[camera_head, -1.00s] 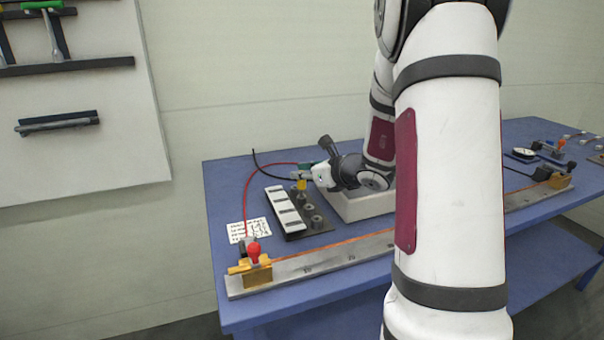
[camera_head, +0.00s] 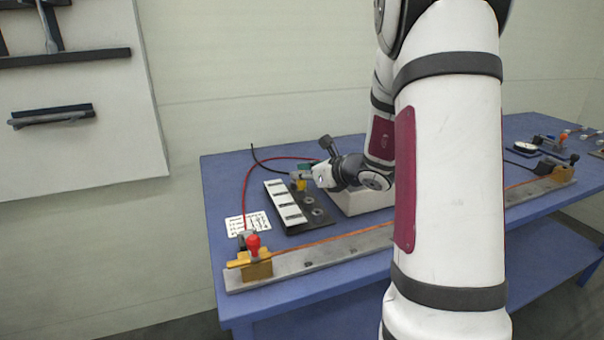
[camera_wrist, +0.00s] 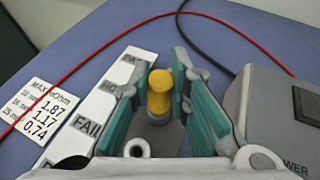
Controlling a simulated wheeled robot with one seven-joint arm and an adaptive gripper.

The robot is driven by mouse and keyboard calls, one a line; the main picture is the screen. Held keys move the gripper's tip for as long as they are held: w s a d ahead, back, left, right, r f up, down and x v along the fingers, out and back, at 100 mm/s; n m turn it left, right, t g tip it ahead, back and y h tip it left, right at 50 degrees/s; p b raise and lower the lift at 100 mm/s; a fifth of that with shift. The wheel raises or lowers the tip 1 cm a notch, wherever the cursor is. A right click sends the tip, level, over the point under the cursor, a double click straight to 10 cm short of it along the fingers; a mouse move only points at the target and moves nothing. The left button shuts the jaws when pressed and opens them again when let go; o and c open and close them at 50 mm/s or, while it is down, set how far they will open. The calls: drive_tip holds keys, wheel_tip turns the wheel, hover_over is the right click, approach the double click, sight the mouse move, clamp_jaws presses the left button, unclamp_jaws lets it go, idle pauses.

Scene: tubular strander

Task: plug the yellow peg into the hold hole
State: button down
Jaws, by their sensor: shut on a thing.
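The yellow peg (camera_wrist: 160,92) stands between the two green finger pads of my gripper (camera_wrist: 159,72), which is shut on it. The peg also shows in the head view (camera_head: 301,186), at the far end of the dark block (camera_head: 297,227). In the wrist view, a grey round socket (camera_wrist: 157,119) shows right by the peg's lower end, beside a partly hidden label starting "HO". I cannot tell whether the peg's tip is inside a hole. Another open grey socket (camera_wrist: 137,148) lies nearer the camera. The fingers hide part of the labels and the block.
A white label strip (camera_wrist: 88,107) runs along the block's left. A grey box (camera_wrist: 270,108) stands close to the right finger. A red cable (camera_wrist: 88,57) and a black cable (camera_wrist: 205,55) cross behind. A metal rail (camera_head: 300,255) runs along the table's front.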

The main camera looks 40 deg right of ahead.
drive_tip(key=shift+f, duration=0.25)
drive_tip(key=c, duration=1.4)
unclamp_jaws()
drive_tip(key=shift+c, duration=0.2)
drive_tip(key=shift+s, duration=0.1)
drive_tip(key=v, duration=1.1)
drive_tip(key=shift+s+r, duration=0.25)
drive_tip(key=shift+s, duration=0.1)
